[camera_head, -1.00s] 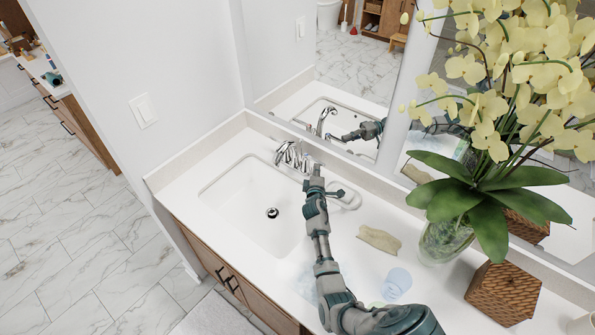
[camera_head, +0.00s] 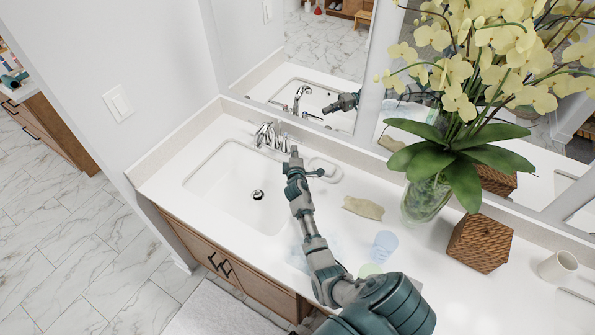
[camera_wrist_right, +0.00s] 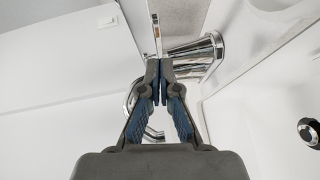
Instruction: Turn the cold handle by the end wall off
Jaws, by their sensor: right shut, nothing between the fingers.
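The chrome faucet (camera_head: 271,136) stands behind the white sink (camera_head: 232,183), near the end wall, with its handles and spout crowded together in the head view. My right gripper (camera_head: 294,152) is beside the faucet, at its right. In the right wrist view the gripper (camera_wrist_right: 160,72) is shut and empty. A thin chrome lever (camera_wrist_right: 156,32) lies just beyond the fingertips, and a round chrome base (camera_wrist_right: 196,56) is close at their right. I cannot tell whether the fingers touch the metal, or which handle this is. My left gripper is not in view.
The end wall with a switch (camera_head: 118,103) is at the left and a mirror (camera_head: 315,50) behind. A soap dish (camera_head: 323,170), folded cloth (camera_head: 363,208), clear cup (camera_head: 384,245), vase of orchids (camera_head: 425,200) and woven box (camera_head: 480,243) stand right of the sink.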

